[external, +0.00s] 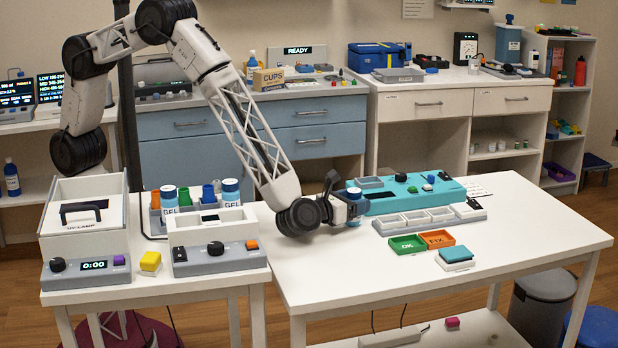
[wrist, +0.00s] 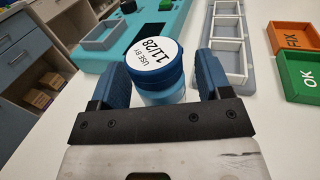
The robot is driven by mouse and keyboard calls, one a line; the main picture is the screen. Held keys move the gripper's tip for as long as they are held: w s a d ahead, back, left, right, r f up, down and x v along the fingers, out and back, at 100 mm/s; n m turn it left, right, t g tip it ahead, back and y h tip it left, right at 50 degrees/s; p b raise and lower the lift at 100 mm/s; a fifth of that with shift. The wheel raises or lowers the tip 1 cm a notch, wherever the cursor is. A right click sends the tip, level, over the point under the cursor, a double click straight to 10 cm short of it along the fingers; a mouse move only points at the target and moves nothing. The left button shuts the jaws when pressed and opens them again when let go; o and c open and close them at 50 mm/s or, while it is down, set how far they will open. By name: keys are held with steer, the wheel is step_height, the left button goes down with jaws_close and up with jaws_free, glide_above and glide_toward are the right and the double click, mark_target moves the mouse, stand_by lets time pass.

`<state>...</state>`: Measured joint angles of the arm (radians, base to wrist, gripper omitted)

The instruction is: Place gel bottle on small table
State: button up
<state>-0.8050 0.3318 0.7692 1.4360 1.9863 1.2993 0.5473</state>
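A gel bottle with a dark blue cap and a white top label reading "USE BY 11/28" stands between my fingers in the wrist view (wrist: 158,68). In the external view its cap (external: 354,192) shows beside my gripper (external: 350,207), low over the left part of the larger white table (external: 500,262). The fingers (wrist: 165,85) are spread on both sides of the bottle; whether both press on it is unclear. The bottle's lower part is hidden. The small white table (external: 150,292) is at the left.
A teal console (external: 410,193), grey trays (external: 425,220), and green (external: 408,245) and orange (external: 437,239) bins are near my gripper.

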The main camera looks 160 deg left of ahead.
mark_target(349, 191)
steer(key=shift+r, duration=0.1)
steer(key=shift+d, duration=0.1)
steer(key=v, duration=0.5)
steer(key=shift+w, duration=0.1)
step_height(349, 191, up, 7)
stand_by(0.5)
steer(key=shift+s+t, duration=0.2)
steer(key=shift+t, duration=0.1)
stand_by(0.5)
steer(key=shift+s+d+f+m+t+h, duration=0.2)
steer(key=shift+d+f+m+t+h, duration=0.2)
steer(key=shift+m+t, duration=0.35)
steer(key=shift+s+d+f+m+t+h, duration=0.25)
steer(key=shift+d+m+t+h, duration=0.2)
steer(key=shift+t, duration=0.45)
steer(key=shift+s+d+f+m+t+h, duration=0.15)
steer(key=shift+d+f+m+t+h, duration=0.4)
steer(key=shift+t, duration=0.3)
steer(key=shift+a+r, duration=0.15)
steer(key=shift+a, duration=0.05)
steer(key=shift+x, duration=1.25)
